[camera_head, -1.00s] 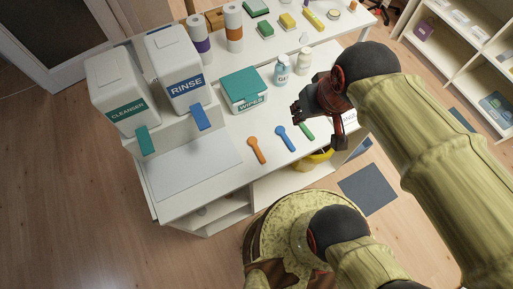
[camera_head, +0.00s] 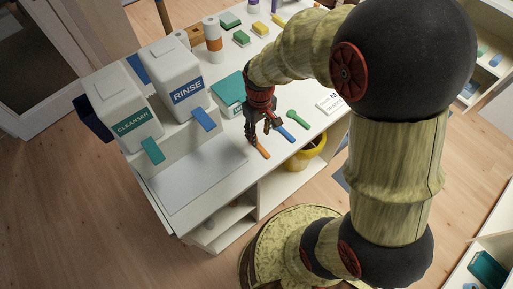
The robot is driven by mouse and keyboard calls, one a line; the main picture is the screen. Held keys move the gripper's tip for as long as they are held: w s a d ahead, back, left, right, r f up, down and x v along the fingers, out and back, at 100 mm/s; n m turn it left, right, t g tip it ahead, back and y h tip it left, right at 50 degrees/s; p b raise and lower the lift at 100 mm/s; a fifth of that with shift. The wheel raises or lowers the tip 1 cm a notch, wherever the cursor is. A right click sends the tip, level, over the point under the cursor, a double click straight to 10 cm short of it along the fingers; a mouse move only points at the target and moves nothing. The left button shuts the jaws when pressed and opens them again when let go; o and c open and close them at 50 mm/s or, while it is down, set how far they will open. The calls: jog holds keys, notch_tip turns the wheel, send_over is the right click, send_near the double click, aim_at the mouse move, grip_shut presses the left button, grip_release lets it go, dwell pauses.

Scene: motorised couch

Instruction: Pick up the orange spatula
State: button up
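The orange spatula (camera_head: 263,151) lies on the white table near its front edge. Only the handle end shows; the rest is hidden behind my gripper. My gripper (camera_head: 262,136) points down right over the spatula, and its dark fingers look spread apart. One finger appears beside the orange spatula and the other is nearer the blue spatula (camera_head: 287,133). I cannot tell whether a finger touches either one.
A green spatula (camera_head: 298,119) lies to the right, beside a small white sign (camera_head: 330,104). The rinse dispenser (camera_head: 181,83), cleanser dispenser (camera_head: 124,112) and teal wipes box (camera_head: 229,92) stand to the left and behind. A yellow bucket (camera_head: 309,153) is below the front edge.

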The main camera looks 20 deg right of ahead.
aim_at(259, 145)
notch_tip(259, 145, down, 2)
jog(key=shift+a, duration=0.15)
jog(key=f+b, duration=0.1)
jog(key=f, duration=0.1)
jog(key=f+b, duration=0.1)
jog(key=f, duration=0.2)
jog(key=shift+w+d+f, duration=0.15)
jog(key=shift+w+d, duration=0.05)
jog(key=shift+c, duration=0.3)
jog(key=c, duration=0.8)
jog(key=shift+c, duration=0.2)
